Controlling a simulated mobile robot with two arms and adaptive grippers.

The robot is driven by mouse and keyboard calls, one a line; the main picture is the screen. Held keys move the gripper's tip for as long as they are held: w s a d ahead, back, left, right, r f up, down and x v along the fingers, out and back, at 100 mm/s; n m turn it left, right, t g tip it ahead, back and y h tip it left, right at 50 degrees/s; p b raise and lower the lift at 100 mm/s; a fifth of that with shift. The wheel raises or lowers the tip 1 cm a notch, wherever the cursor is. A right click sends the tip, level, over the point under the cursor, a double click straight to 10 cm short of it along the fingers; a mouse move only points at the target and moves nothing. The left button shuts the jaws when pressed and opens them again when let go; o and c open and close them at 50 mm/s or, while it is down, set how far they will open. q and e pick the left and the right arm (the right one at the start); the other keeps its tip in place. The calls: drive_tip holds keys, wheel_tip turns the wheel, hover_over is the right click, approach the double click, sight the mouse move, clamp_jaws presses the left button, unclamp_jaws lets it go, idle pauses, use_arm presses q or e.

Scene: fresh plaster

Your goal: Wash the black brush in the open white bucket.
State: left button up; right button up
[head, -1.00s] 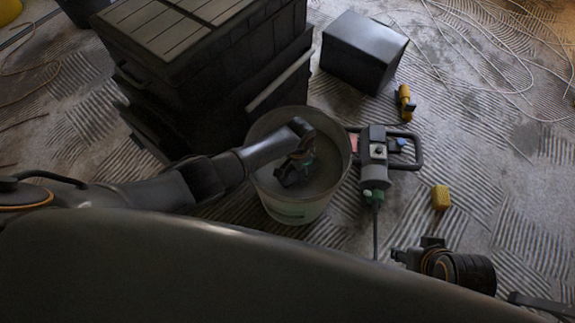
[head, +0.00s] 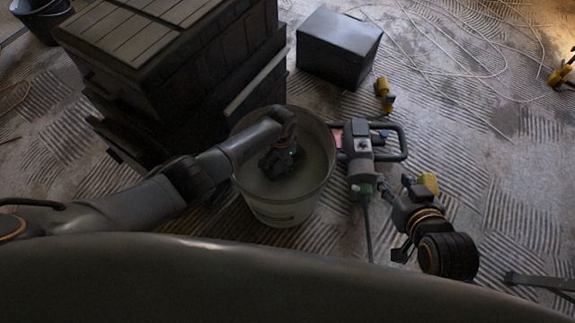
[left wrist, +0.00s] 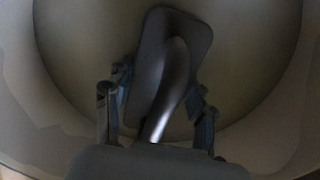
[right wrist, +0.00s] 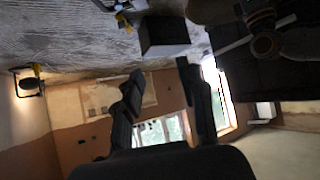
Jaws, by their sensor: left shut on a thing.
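The open white bucket (head: 283,213) stands on the floor right of the dark crates. My left gripper (head: 284,152) reaches down inside it. In the left wrist view my left gripper (left wrist: 160,88) is shut on the curved handle of the black brush (left wrist: 188,30), a flat dark rectangular piece. The bucket's pale round wall (left wrist: 262,45) surrounds it there. In the head view the brush is mostly hidden by the gripper. Whether it touches liquid or the wall cannot be told. My right gripper (head: 394,190) is open and empty; its spread fingers show in the right wrist view (right wrist: 160,75).
Stacked dark crates (head: 170,70) stand close left of the bucket. A power mixer (head: 361,155) lies just right of it, near my right gripper. A black box (head: 338,48) stands behind. A yellow tool (head: 383,92) and a yellow block (head: 429,182) lie to the right.

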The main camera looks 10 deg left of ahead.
use_arm(q)
drive_tip(key=shift+w+a, duration=0.25)
drive_tip(key=shift+a, duration=0.3)
